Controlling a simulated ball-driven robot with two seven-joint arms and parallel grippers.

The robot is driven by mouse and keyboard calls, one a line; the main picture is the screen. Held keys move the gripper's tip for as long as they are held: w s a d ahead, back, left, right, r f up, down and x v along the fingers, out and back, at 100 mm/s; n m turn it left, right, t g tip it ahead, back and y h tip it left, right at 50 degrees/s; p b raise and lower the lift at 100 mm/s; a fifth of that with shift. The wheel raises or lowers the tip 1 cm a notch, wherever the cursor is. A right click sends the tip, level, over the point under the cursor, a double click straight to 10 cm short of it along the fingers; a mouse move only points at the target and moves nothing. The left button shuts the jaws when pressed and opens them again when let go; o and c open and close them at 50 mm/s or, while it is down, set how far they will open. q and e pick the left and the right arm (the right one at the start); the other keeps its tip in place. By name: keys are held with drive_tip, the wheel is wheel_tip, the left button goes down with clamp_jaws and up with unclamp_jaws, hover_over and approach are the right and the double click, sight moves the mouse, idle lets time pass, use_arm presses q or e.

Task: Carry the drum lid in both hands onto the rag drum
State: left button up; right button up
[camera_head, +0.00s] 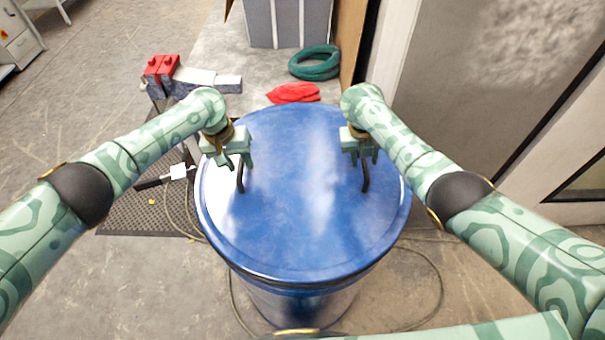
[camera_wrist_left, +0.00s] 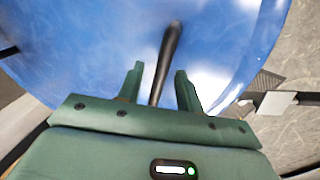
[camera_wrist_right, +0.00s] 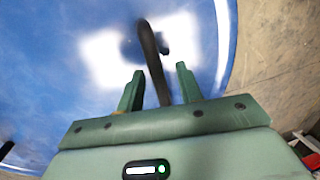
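The blue drum lid (camera_head: 300,220) lies on top of the blue drum (camera_head: 305,308). It looks level, with its rim around the drum's top. The lid has two black handles, a left one (camera_head: 240,180) and a right one (camera_head: 365,180). My left gripper (camera_head: 238,162) is open at the left handle, which also shows between its fingers in the left wrist view (camera_wrist_left: 167,60). My right gripper (camera_head: 365,158) is open at the right handle, seen between its fingers in the right wrist view (camera_wrist_right: 150,55). Neither gripper's fingers are closed on a handle.
Behind the drum are a red rag (camera_head: 293,93), a coiled green hose (camera_head: 315,63) and a grey bin (camera_head: 287,22). Red items (camera_head: 161,70) stand at the back left. A dark perforated mat (camera_head: 140,212) and a cable (camera_head: 440,290) lie on the floor around the drum.

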drive_tip(key=shift+r, duration=0.1)
drive_tip(key=shift+a+r, duration=0.15)
drive_tip(key=shift+r, duration=0.15)
use_arm(q)
wheel_tip(320, 180, up, 11)
drive_tip(key=a, duration=0.2)
drive_tip(key=shift+s+a+f, duration=0.15)
drive_tip(key=shift+s+a, duration=0.05)
use_arm(e)
wheel_tip(320, 180, up, 11)
drive_tip(key=a, duration=0.2)
drive_tip(key=shift+s, duration=0.2)
drive_tip(key=shift+f, duration=0.1)
